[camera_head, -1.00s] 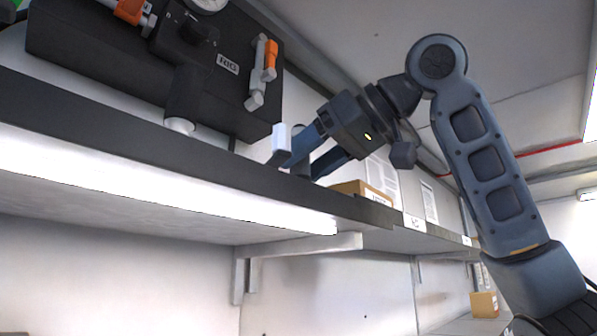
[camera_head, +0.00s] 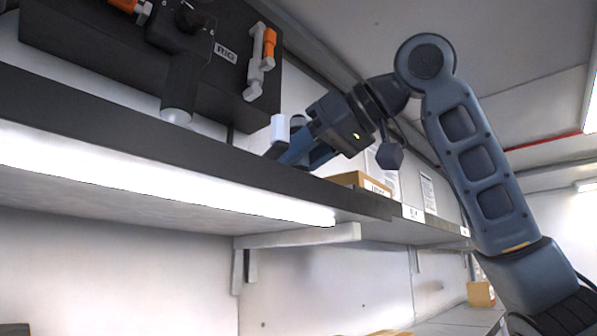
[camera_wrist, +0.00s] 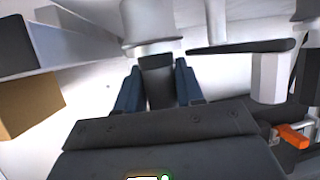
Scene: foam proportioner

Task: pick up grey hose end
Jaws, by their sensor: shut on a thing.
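My gripper (camera_wrist: 158,88) is shut on the grey hose end (camera_wrist: 152,28). In the wrist view its two blue fingers stand either side of its dark neck, and its wider light-grey part shows above them.
The black rig unit (camera_head: 100,50) with orange-handled valves is at left. A cardboard box (camera_head: 362,181) sits right on the shelf (camera_head: 150,140).

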